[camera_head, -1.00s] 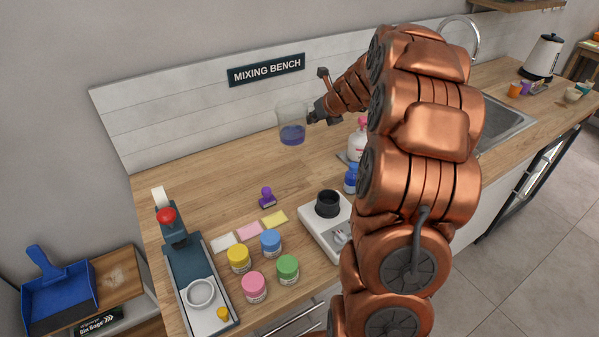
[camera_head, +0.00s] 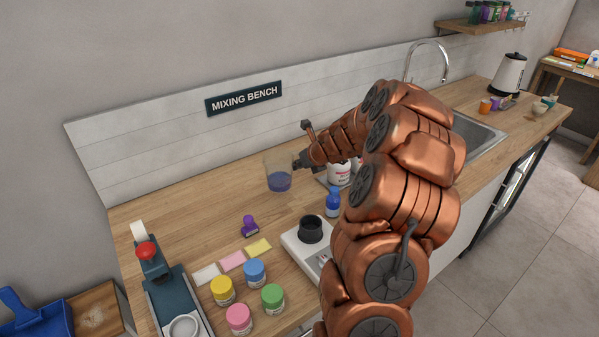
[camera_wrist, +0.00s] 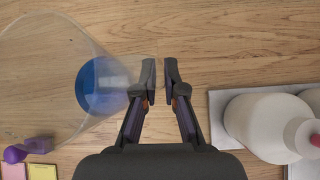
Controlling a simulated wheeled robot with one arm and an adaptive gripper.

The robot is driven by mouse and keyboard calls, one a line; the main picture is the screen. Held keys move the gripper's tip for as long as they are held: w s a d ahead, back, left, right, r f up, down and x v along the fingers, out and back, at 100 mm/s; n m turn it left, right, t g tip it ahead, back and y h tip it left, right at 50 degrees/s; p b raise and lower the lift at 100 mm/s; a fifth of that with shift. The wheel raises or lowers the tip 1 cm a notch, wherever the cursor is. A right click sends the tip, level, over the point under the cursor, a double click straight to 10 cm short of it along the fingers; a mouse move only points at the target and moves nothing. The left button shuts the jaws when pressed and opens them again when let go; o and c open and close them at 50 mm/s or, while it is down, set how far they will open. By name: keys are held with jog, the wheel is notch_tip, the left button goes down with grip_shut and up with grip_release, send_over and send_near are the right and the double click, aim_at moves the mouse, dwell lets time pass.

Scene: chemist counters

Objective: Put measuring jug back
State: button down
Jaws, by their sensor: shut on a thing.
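The measuring jug (camera_head: 278,175) is clear, with blue-purple liquid in its bottom. My gripper (camera_head: 300,164) is shut on it from the right, at the back of the mixing bench. In the wrist view the jug (camera_wrist: 50,85) fills the left side, with its blue liquid beside the fingers. My fingertips (camera_wrist: 160,78) are close together there, and the clear part between them is hard to make out. The jug looks roughly upright; I cannot tell whether its base touches the wood.
White bottles (camera_wrist: 262,122) stand on a pale tray (camera_wrist: 217,106) right of my gripper. A blue bottle (camera_head: 333,203), a scale (camera_head: 292,240), a purple stamp (camera_head: 250,228) and coloured jars (camera_head: 254,272) are nearer. Bare wood (camera_head: 200,204) lies left of the jug.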

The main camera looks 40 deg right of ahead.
aim_at(300, 170)
jog(key=shift+f, duration=1.45)
jog(key=shift+f, duration=0.1)
jog(key=c, duration=1.3)
grip_release()
jog(key=shift+o, duration=0.2)
jog(key=shift+s+r, duration=0.2)
jog(key=shift+r, duration=0.2)
jog(key=b+v, duration=0.1)
jog(key=v, duration=1)
jog(key=shift+s, duration=0.15)
